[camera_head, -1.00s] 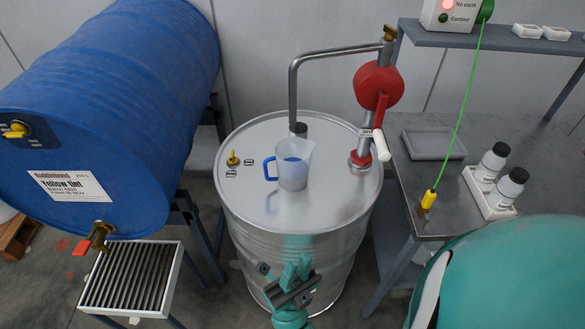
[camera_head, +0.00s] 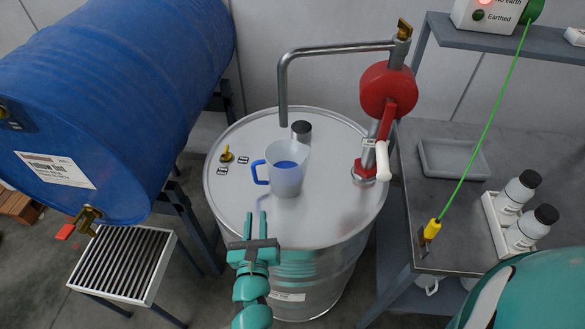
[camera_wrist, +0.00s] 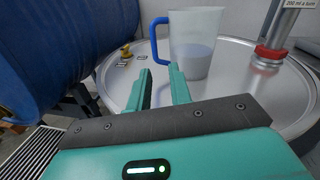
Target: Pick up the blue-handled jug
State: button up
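The blue-handled jug (camera_head: 286,168) stands upright on the steel drum's lid, under the pump spout. It is translucent with some bluish liquid inside, and its blue handle (camera_head: 259,173) points left. In the wrist view the jug (camera_wrist: 193,45) is ahead and slightly right, its handle (camera_wrist: 158,40) on the left. My gripper (camera_head: 255,224) is open and empty, at the near edge of the lid, short of the jug. In the wrist view its two fingers (camera_wrist: 160,90) are apart, with bare lid between them.
The steel drum (camera_head: 310,225) carries a red hand pump (camera_head: 388,90) with a curved metal spout (camera_head: 283,85) behind the jug. A blue drum (camera_head: 110,90) lies at left above a grate (camera_head: 122,265). At right a bench (camera_head: 420,200) holds a tray (camera_head: 453,160) and two bottles (camera_head: 520,190).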

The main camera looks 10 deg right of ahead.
aim_at(254, 174)
jog(key=shift+a+r+m+y, duration=0.1)
jog(key=shift+a+m+y, duration=0.2)
jog(key=shift+a+y, duration=0.3)
jog(key=shift+a+h, duration=0.1)
jog(key=shift+h, duration=0.2)
jog(key=shift+w+d+m, duration=0.2)
jog(key=shift+w+m, duration=0.05)
jog(key=shift+m, duration=0.05)
jog(key=w, duration=0.3)
jog(key=w+d, duration=0.1)
jog(key=w, duration=0.7)
jog(key=shift+d, duration=0.2)
jog(key=shift+w+d+p, duration=0.25)
jog(key=shift+w+p, duration=0.25)
jog(key=shift+w, duration=0.95)
jog(key=shift+w+d+p, duration=0.2)
jog(key=shift+w+p, duration=0.25)
jog(key=shift+w, duration=0.95)
grip_shut()
